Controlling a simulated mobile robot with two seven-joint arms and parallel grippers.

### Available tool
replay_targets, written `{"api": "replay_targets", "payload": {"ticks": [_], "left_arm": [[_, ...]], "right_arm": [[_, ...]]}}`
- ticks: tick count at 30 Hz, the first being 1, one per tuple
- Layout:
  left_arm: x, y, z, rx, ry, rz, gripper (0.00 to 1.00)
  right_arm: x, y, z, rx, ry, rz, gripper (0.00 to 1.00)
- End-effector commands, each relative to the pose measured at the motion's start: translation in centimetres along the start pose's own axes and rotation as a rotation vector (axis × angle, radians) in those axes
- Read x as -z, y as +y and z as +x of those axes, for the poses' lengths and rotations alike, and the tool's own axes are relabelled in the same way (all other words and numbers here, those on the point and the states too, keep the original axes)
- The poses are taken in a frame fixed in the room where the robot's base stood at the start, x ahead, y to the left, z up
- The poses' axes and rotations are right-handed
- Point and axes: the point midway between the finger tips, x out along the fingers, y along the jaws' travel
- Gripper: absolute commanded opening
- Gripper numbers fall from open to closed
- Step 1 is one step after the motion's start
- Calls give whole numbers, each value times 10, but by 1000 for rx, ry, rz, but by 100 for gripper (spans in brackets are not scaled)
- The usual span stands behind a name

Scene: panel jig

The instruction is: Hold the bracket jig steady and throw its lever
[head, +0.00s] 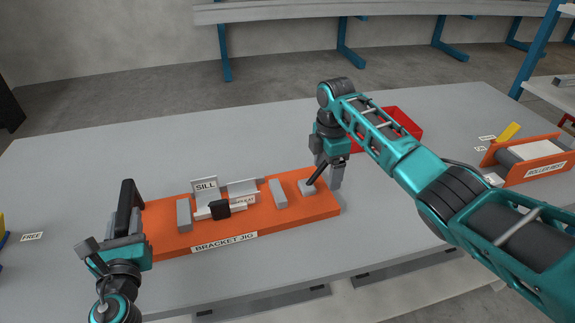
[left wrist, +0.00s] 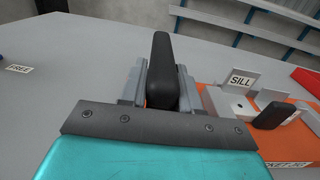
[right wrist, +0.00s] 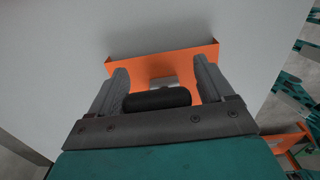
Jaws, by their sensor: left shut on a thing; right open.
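The orange bracket jig (head: 275,226) lies on the grey table. It carries grey blocks, a plate marked SILL (head: 205,186) and a black-tipped part (head: 220,209) by a pale labelled piece. My left gripper (head: 130,225) is shut on the black handle (head: 127,197) at the jig's left end; the handle stands between the fingers in the left wrist view (left wrist: 162,72). My right gripper (head: 327,176) is open at the right end, by the black lever (head: 317,174). In the right wrist view the lever's grip (right wrist: 157,99) lies between the spread fingers; contact is unclear.
A red bin (head: 407,124) stands behind my right arm. An orange roller rest (head: 545,160) with a yellow part (head: 508,132) is at the right. A FREE label (head: 32,237) marks the left side. The table behind the jig is clear.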

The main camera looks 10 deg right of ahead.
Motion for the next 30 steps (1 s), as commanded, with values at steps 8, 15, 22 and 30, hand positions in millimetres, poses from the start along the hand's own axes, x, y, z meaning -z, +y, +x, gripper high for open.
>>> {"api": "replay_targets", "payload": {"ticks": [8, 15, 22, 30], "left_arm": [[10, -2, -3, 6, 19, 0, 0], [10, -2, -3, 5, 19, 0, 0], [10, -2, -3, 5, 19, 0, 0], [10, -2, -3, 5, 19, 0, 0]], "right_arm": [[0, 0, 0, 0, 1, 0, 66], [0, 0, 0, 1, 1, 1, 43], [0, 0, 0, 1, 1, 1, 21], [0, 0, 0, 2, -1, 1, 4]]}}
